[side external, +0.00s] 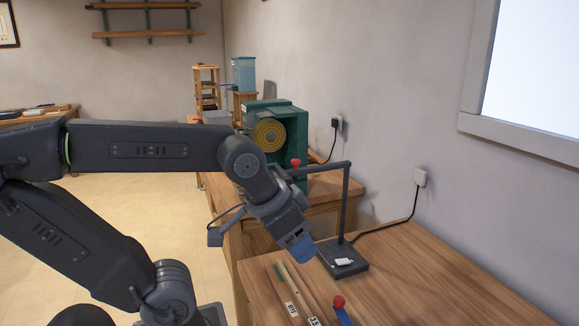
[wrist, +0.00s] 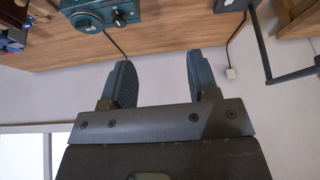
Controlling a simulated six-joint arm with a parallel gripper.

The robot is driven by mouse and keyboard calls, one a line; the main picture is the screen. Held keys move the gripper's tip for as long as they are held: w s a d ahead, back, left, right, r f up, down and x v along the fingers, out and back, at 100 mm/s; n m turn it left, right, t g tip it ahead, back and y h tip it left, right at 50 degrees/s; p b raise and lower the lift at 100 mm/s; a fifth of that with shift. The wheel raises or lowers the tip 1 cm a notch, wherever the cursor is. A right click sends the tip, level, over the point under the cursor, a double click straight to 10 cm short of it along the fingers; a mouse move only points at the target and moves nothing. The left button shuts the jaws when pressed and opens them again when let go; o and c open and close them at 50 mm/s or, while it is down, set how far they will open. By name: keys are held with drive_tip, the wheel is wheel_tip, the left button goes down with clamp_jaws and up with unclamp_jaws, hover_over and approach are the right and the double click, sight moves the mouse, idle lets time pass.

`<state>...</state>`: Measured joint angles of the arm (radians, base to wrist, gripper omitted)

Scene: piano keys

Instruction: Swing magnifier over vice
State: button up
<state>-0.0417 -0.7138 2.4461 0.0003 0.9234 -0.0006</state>
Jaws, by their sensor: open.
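A dark stand, seemingly the magnifier, has a flat base (side external: 343,260) on the near bench, an upright post and a horizontal arm (side external: 322,167) reaching left to a red knob (side external: 296,163). No lens can be made out; part of the arm's left end is behind my wrist. A blue piece with a red ball (side external: 339,302) at the bottom edge may be part of the vice; most is cut off. My gripper (side external: 300,246) is left of the stand, above the bench. In the wrist view my gripper (wrist: 160,68) is open and empty, with the dark bent rod (wrist: 290,75) apart from it.
The near wooden bench (side external: 455,285) is clear at right. Labelled strips (side external: 292,290) lie at its left. A green machine (side external: 285,120) stands behind. A cable (side external: 390,228) runs to a wall socket. The wrist view shows a teal knobbed box (wrist: 92,10).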

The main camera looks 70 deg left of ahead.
drive_tip(key=w+a+r+n+g+y, duration=0.15)
drive_tip(key=w+a+r+n, duration=0.25)
drive_tip(key=w+a+r, duration=0.5)
drive_tip(key=n+y, duration=0.2)
drive_tip(key=n, duration=0.3)
approach(295, 160)
drive_tip(key=shift+g+h, duration=0.25)
drive_tip(key=shift+g, duration=0.2)
drive_tip(key=x, duration=0.8)
drive_tip(key=shift+w+a+f, duration=0.2)
drive_tip(key=shift+w+a, duration=0.1)
drive_tip(key=shift+w, duration=0.25)
drive_tip(key=shift+c, duration=0.3)
clamp_jaws()
